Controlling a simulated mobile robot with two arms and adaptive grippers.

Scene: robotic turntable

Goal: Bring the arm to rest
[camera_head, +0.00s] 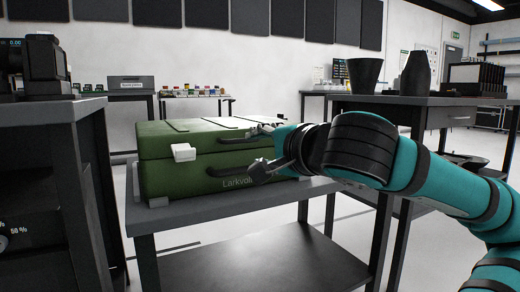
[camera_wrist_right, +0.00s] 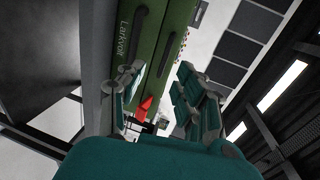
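My right arm (camera_head: 430,180) reaches in from the right in the head view. Its right gripper (camera_head: 256,151) is at the front right of a green case (camera_head: 215,172) and points left. The fingers are spread apart with nothing seen held between them; the right wrist view also shows the gap between the fingers (camera_wrist_right: 158,88). The case also fills the upper middle of the right wrist view (camera_wrist_right: 168,45). I cannot tell whether a finger touches the case or its handle. My left arm and gripper are not in view.
The case sits on a grey table (camera_head: 255,196) with a lower shelf (camera_head: 270,262). A darker bench (camera_head: 50,110) stands at the left. Another table (camera_head: 400,100) with a dark vessel (camera_head: 358,75) stands behind my arm. A small red thing (camera_wrist_right: 145,108) shows between the fingers.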

